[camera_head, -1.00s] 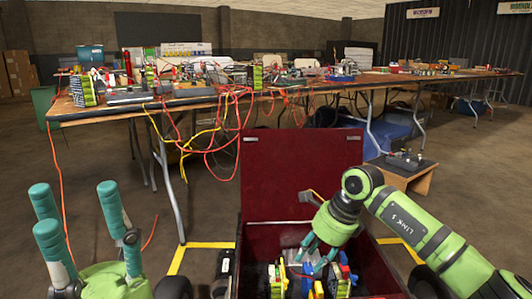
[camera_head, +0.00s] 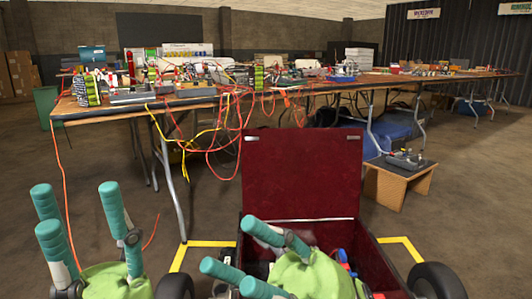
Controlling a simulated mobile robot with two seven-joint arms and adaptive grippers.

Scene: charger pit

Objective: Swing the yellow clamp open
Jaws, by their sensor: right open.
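A dark red box (camera_head: 386,251) with its lid (camera_head: 300,180) raised stands in front of me. My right gripper (camera_head: 227,246) is open and empty, its teal fingers spread at the left part of the box opening. Its green palm covers most of the box's inside. Small blue and red parts (camera_head: 344,261) show beside it. I cannot make out the yellow clamp; it is probably hidden behind the gripper. My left gripper (camera_head: 82,218) is open and empty at the lower left, left of the box.
A long table (camera_head: 110,108) crowded with gear and cables crosses the back. Red, yellow and orange wires (camera_head: 230,125) hang from its edge. A low wooden stool (camera_head: 398,183) stands right of the lid. Yellow tape (camera_head: 190,252) marks the floor. Black wheels flank the box.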

